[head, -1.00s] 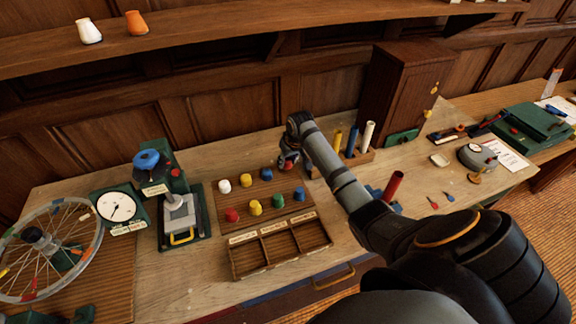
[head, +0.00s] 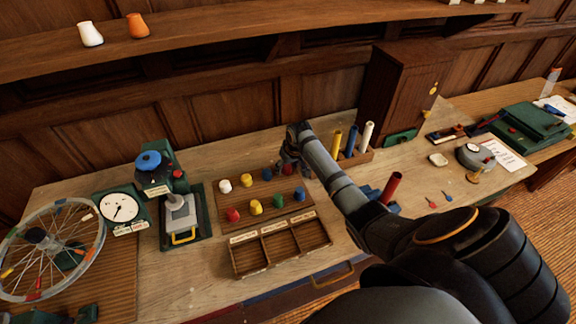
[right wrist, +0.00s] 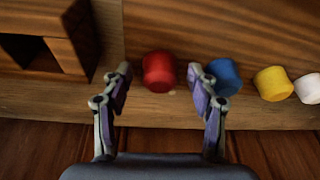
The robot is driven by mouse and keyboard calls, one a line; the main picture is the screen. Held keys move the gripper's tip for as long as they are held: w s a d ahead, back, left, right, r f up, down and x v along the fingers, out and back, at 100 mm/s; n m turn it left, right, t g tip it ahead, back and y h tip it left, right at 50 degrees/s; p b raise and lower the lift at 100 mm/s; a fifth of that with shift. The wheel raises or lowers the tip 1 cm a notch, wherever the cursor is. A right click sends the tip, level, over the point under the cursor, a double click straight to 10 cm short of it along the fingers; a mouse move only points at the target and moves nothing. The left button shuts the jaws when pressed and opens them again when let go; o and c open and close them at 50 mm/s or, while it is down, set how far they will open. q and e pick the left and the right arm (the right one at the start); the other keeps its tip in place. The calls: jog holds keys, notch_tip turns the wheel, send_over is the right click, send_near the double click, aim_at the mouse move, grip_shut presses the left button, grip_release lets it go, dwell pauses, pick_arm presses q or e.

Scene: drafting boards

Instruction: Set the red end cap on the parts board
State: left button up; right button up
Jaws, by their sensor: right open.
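The parts board (head: 222,207) is a brown wooden board on the bench. Two rows of coloured caps stand on it. A red end cap (head: 288,169) stands at the right end of its back row; another red cap (head: 233,215) is at the left end of the front row. My right gripper (head: 289,156) is open at the back-right red cap. In the right wrist view the fingers (right wrist: 160,75) stand on either side of the upright red cap (right wrist: 159,72), with a gap on each side. My left gripper is not in view.
A blue cap (right wrist: 224,76) is close beside the right-hand finger in the wrist view; a yellow cap (right wrist: 272,84) and a white cap (right wrist: 308,88) follow. A rack with coloured tubes (head: 351,142) stands right of the gripper. A compartment tray (head: 244,262) lies in front.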

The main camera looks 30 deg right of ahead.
jog(key=b+v, duration=0.1)
jog(key=v, duration=1.1)
